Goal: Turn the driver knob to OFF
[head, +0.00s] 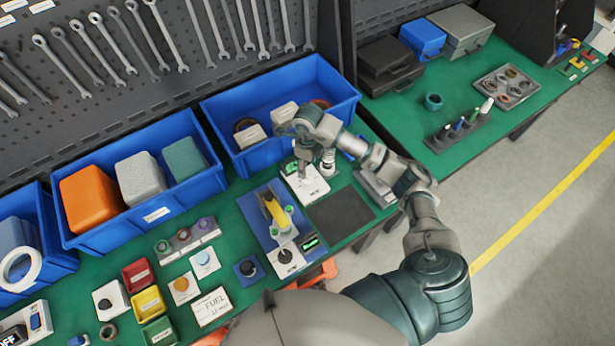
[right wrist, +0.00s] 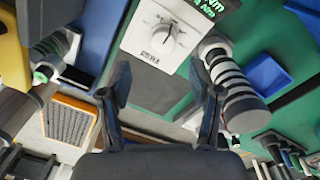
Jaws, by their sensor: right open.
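A white box with a round white dial knob (right wrist: 163,40) is in the right wrist view, ahead of my open fingers. The knob has a small pointer, and the label below it is too small to read surely. A green-lit display (right wrist: 215,6) sits beside it. In the head view the white box (head: 312,190) stands on the green bench, partly hidden by my right gripper (head: 301,168), which hangs above it. In the right wrist view the gripper (right wrist: 165,98) is open and empty, its fingertips apart from the knob. My left gripper is not in view.
A ringed cylinder (right wrist: 235,85) stands close beside the right finger. A dark mat (head: 341,217) lies in front of the box. A blue fixture with a yellow part (head: 272,208) and another knob box (head: 287,258) are to the left. Blue bins (head: 230,137) stand behind.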

